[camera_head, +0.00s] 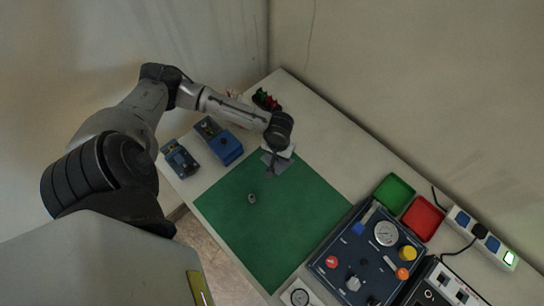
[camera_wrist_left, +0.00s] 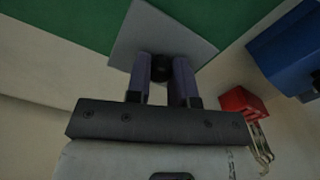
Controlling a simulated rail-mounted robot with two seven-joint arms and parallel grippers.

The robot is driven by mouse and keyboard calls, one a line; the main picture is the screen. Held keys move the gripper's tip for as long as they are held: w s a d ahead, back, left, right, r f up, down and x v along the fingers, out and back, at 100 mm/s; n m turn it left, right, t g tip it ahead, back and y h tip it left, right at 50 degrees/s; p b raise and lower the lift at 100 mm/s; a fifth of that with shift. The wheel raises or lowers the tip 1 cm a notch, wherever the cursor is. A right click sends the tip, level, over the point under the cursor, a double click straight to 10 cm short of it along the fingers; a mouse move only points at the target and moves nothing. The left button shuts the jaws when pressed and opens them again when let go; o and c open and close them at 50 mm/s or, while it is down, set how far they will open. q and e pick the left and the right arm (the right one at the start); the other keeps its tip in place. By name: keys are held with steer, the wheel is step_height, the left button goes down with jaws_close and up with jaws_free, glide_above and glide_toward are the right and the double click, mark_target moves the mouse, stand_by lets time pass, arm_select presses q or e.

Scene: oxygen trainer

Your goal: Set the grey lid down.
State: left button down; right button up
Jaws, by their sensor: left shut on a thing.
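The grey lid (camera_head: 281,166) is a flat square plate, and my left gripper (camera_head: 275,155) holds it over the top corner of the green mat (camera_head: 290,215). In the left wrist view the fingers of the left gripper (camera_wrist_left: 163,72) are shut on a dark round knob (camera_wrist_left: 162,67) on the grey lid (camera_wrist_left: 150,32). The lid's underside is hidden, and I cannot tell whether it touches the mat or hangs above it. My right gripper is in neither view.
Two blue devices (camera_head: 225,146) (camera_head: 181,160) stand left of the mat. A small metallic piece (camera_head: 252,198) sits on the mat. The trainer panel (camera_head: 345,243), green tray (camera_head: 394,193) and red tray (camera_head: 424,218) are right. Most of the mat is bare.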

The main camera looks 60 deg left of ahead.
arm_select(q)
steer(key=a+f, duration=0.1)
steer(key=a, duration=0.1)
steer(key=shift+s+a+f, duration=0.35)
steer(key=shift+s+a, duration=0.05)
steer(key=shift+f, duration=2)
steer(key=shift+f, duration=0.15)
steer(key=c, duration=1)
jaws_free()
